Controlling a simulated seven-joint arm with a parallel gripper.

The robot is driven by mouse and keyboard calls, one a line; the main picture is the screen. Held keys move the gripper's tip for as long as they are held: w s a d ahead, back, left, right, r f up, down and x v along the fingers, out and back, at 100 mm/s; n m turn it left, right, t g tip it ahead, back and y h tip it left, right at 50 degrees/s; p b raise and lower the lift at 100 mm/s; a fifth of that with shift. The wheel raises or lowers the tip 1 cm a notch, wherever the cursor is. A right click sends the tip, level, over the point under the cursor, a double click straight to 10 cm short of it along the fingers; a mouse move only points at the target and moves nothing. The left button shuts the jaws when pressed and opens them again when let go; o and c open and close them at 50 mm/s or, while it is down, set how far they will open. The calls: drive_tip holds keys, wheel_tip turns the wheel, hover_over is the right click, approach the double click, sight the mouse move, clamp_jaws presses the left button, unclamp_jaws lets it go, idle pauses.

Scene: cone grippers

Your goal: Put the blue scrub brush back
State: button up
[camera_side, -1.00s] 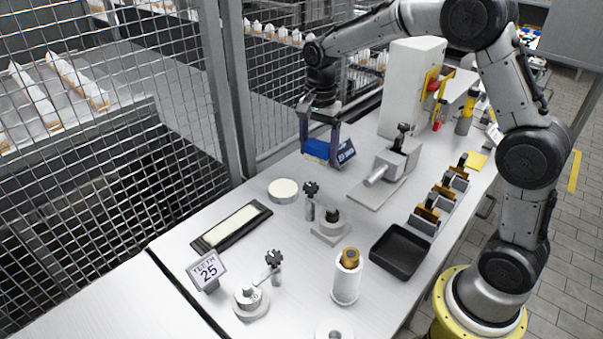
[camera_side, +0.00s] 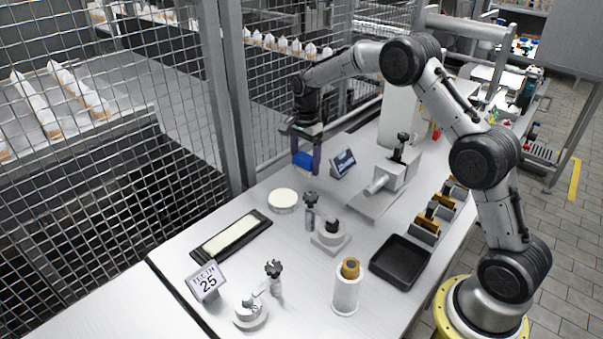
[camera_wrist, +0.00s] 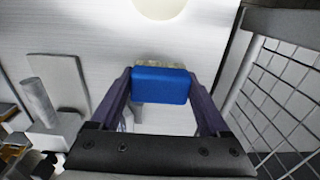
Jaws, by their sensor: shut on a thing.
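The blue scrub brush (camera_side: 303,161) is a blue block, held between the fingers of my gripper (camera_side: 305,163) above the back of the table near the mesh fence. In the wrist view the brush (camera_wrist: 161,85) sits between the two dark purple fingers, with a pale bristle strip along its far edge. My gripper (camera_wrist: 161,92) is shut on it. From these frames I cannot tell the exact height of the brush above the table.
A small dark display (camera_side: 343,163) stands just right of the brush. A round pale disc (camera_side: 283,200) and a long black tray with a pale pad (camera_side: 259,220) lie nearer. A grey vise-like fixture (camera_side: 390,182) stands right. The mesh fence (camera_side: 275,115) rises behind.

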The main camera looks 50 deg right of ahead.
sight(301, 182)
drive_tip(key=shift+w+d+f, duration=0.2)
drive_tip(key=shift+w+f, duration=0.65)
drive_tip(key=shift+f, duration=1.65)
drive_tip(key=shift+f, duration=0.15)
drive_tip(key=o, duration=1.2)
drive_tip(key=shift+c, duration=0.2)
wheel_tip(301, 182, up, 12)
drive_tip(key=shift+s+r, duration=0.1)
drive_tip(key=shift+r, duration=0.15)
